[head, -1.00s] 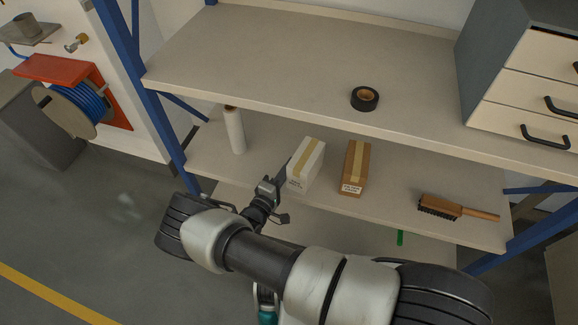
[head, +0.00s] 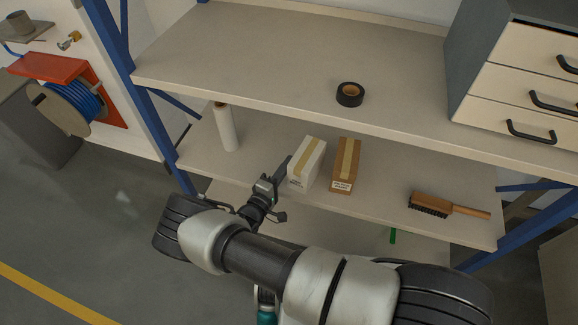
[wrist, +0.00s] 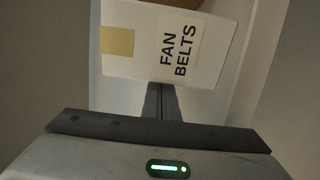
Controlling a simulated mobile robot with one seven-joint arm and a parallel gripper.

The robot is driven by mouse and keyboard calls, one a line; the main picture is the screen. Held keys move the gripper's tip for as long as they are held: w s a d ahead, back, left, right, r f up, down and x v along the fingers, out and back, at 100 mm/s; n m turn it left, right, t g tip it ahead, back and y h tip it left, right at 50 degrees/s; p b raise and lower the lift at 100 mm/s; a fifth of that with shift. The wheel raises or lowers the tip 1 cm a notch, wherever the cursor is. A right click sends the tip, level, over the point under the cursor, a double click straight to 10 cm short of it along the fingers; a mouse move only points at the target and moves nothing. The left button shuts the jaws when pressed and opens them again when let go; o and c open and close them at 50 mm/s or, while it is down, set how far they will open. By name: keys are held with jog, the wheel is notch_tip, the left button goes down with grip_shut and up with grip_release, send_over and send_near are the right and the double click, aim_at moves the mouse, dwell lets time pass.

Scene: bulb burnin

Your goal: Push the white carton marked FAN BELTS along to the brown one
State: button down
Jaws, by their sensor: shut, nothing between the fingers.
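The white carton (head: 304,171) stands on the lower shelf with tan tape along its top. Its FAN BELTS label faces the wrist camera, where the carton (wrist: 135,62) fills the upper middle. The brown carton (head: 343,183) stands just to its right, with a narrow gap between them at the front. My gripper (head: 284,165) is shut and empty, at the left side of the white carton. The fingers (wrist: 163,100) reach up to the carton's lower edge in the wrist view; whether they touch it is hard to tell.
A white roll (head: 225,128) stands to the left on the same shelf. A brush (head: 446,206) lies to the right, with clear shelf between it and the brown carton. The upper shelf (head: 250,60) overhangs behind, with a black tape roll (head: 350,94) on it.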

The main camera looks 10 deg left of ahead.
jog(key=a, duration=0.1)
jog(key=a+b, duration=0.2)
jog(key=shift+w+a+f, duration=0.2)
jog(key=shift+w+f, duration=0.1)
jog(key=shift+f, duration=0.1)
jog(key=p+v, duration=0.2)
jog(key=v, duration=0.8)
jog(key=shift+d+r, duration=0.2)
jog(key=shift+r, duration=0.15)
jog(key=shift+s, duration=0.2)
